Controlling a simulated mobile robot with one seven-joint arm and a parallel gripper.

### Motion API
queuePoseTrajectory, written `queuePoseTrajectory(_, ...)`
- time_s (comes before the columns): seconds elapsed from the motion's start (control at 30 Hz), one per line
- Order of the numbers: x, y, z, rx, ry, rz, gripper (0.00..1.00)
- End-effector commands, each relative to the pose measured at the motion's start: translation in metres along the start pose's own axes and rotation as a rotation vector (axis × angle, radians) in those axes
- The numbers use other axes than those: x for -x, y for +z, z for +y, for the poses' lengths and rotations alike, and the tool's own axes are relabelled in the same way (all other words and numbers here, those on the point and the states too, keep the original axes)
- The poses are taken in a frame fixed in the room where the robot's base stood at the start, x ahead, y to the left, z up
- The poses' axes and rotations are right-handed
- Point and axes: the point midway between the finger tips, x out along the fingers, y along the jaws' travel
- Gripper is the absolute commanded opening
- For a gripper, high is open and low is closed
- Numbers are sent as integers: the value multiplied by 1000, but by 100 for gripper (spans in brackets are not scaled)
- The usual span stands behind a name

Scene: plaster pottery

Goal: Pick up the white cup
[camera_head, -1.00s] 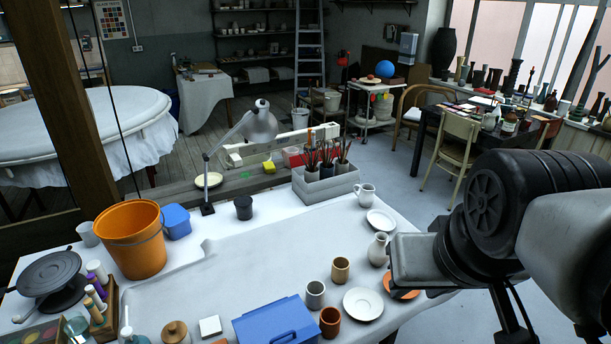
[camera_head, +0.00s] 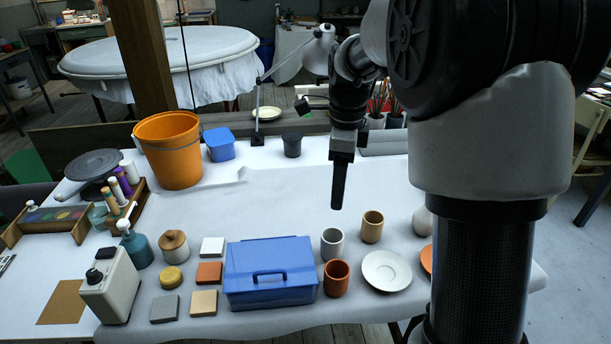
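A pale grey-white cup (camera_head: 332,243) without a visible handle stands upright on the white table, right of the blue box. Another pale cup (camera_head: 128,170) stands left of the orange bucket. A white mug with a handle, seen earlier near the brush holder, is now hidden behind my arm. My gripper (camera_head: 338,187) points down over the table, above and behind the grey-white cup in the picture and apart from it. Its fingers are seen edge-on, overlapping as one dark shape, so their opening does not show. No held object is visible.
A blue box (camera_head: 270,272), a terracotta cup (camera_head: 337,278), a tan cup (camera_head: 372,227) and a white saucer (camera_head: 387,271) stand close around the grey-white cup. An orange bucket (camera_head: 170,150) and a black cup (camera_head: 292,145) stand farther back. The table's middle is clear.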

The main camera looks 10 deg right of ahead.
Motion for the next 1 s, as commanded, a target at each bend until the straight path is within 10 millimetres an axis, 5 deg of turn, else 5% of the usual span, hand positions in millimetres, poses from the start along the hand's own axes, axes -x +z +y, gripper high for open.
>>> queuePoseTrajectory(0.03,-23,2,-7,-65,17,10,69)
queuePoseTrajectory(0.23,-52,5,-17,-191,38,27,69)
queuePoseTrajectory(0.7,-147,2,-12,-192,39,27,69)
queuePoseTrajectory(1.0,-168,2,-11,-191,38,27,69)
